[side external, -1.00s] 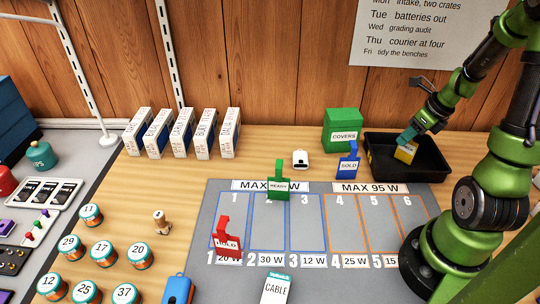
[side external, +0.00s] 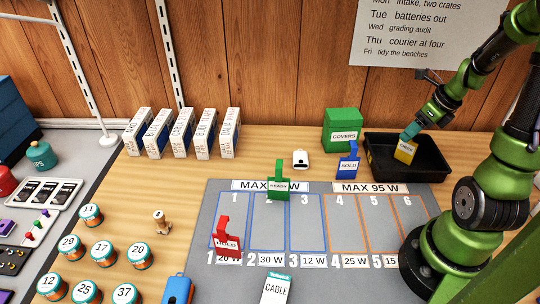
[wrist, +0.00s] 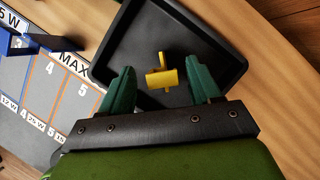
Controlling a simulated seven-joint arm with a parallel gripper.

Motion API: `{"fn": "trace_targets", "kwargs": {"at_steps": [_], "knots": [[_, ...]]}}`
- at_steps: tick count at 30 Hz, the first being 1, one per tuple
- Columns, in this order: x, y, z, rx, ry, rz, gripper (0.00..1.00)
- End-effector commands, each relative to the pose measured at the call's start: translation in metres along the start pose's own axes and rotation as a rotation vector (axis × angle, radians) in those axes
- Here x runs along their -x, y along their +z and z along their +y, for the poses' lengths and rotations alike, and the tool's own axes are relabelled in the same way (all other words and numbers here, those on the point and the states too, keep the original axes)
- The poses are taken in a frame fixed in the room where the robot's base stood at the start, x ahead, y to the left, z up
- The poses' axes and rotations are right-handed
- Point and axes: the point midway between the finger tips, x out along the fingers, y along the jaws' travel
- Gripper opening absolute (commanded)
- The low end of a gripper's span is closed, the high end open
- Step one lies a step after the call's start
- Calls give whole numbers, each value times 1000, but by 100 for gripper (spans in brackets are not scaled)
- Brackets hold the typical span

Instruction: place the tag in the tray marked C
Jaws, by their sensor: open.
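A yellow tag (side external: 405,152) with small dark lettering I cannot read is in the black tray (side external: 436,173), towards its left side. My gripper (side external: 411,131) is just above the tag. In the wrist view the yellow tag (wrist: 161,78) lies between and beyond the green fingertips of my gripper (wrist: 160,82), with clear gaps on both sides. The fingers are open and hold nothing. The black tray (wrist: 215,40) shows no letter C in these frames.
A blue SOLD tag (side external: 347,167) and a green COVERS box (side external: 342,130) stand left of the tray. A green READY tag (side external: 279,185) and red HOLD tag (side external: 227,242) stand on the grey numbered mat (side external: 310,265). A white device (side external: 300,159) lies behind the mat.

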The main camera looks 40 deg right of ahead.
Motion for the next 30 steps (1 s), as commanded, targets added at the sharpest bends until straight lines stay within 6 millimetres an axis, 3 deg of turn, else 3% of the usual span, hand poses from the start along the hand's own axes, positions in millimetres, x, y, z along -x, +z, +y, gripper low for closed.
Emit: {"fn": "trace_targets", "kwargs": {"at_steps": [9, 16, 18, 20, 23, 27, 30], "knots": [[69, 0, 0, -1, -5, -2, 63], [93, 1, 2, 13, 0, -1, 63], [95, 9, 10, 98, 2, -7, 63], [96, 23, 27, 256, 5, -18, 63], [98, 52, 74, 693, 3, -54, 63], [106, 79, 159, 1468, -37, -131, 63], [114, 82, 212, 1969, -99, -190, 63]]}}
